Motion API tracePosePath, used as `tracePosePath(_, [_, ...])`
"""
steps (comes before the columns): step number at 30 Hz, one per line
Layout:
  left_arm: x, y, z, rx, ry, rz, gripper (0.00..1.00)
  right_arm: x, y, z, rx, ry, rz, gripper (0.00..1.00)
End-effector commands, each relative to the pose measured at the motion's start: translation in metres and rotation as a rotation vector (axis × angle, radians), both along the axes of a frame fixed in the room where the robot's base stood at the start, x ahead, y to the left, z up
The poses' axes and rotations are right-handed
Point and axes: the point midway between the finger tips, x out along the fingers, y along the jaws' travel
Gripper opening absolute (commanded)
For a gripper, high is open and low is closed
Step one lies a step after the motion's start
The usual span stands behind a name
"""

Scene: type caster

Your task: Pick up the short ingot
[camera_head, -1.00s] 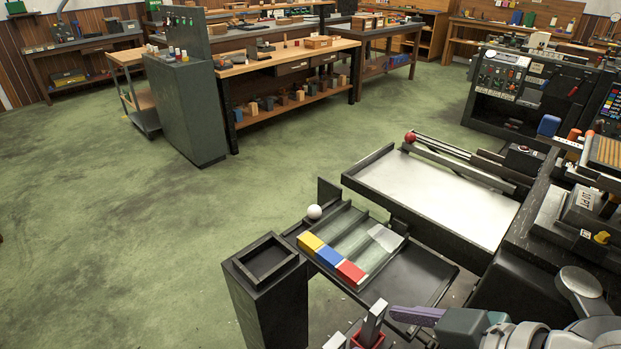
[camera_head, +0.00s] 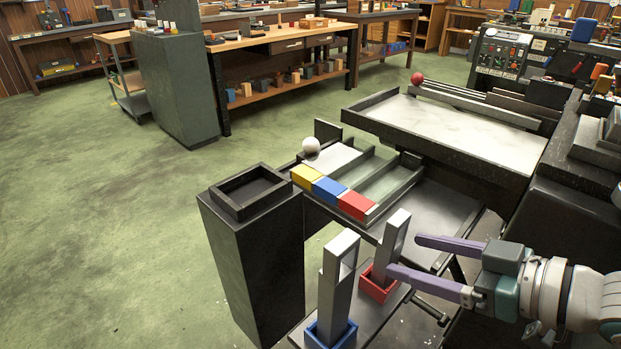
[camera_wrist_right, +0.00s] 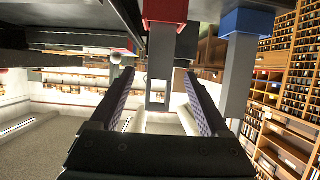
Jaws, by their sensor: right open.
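Two upright grey metal ingots stand in coloured sockets. The ingot in the red socket (camera_head: 379,284) looks like the short ingot (camera_head: 390,248); the other ingot (camera_head: 337,280), in the blue socket (camera_head: 331,334), looks taller but is also nearer. My right gripper (camera_head: 405,256) comes in from the right, level, open and empty, with its purple fingertips close to the short ingot. In the right wrist view, which is upside down, the short ingot (camera_wrist_right: 161,55) shows between the fingers of the right gripper (camera_wrist_right: 158,74). Contact cannot be told. My left gripper is not in view.
A dark pedestal with a square recess (camera_head: 250,187) stands left of the ingots. Behind them is a rack with yellow, blue and red (camera_head: 357,206) blocks and a white ball (camera_head: 311,146). A wide pale-topped tray (camera_head: 455,130) lies farther back. Open green floor lies left.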

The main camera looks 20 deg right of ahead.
Motion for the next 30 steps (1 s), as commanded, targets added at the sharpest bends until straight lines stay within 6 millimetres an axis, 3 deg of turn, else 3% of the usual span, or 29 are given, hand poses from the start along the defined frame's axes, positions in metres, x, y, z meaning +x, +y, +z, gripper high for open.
tracePosePath(9, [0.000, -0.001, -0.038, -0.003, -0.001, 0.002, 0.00, 0.039, 0.016, -0.020, 0.000, -0.003, 0.000, 0.80])
tracePosePath(18, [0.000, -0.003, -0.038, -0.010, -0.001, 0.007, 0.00, 0.044, 0.019, -0.018, 0.000, 0.001, 0.000, 0.80])
tracePosePath(30, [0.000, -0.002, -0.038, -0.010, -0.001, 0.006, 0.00, 0.044, 0.018, -0.018, 0.000, 0.001, 0.000, 0.36])
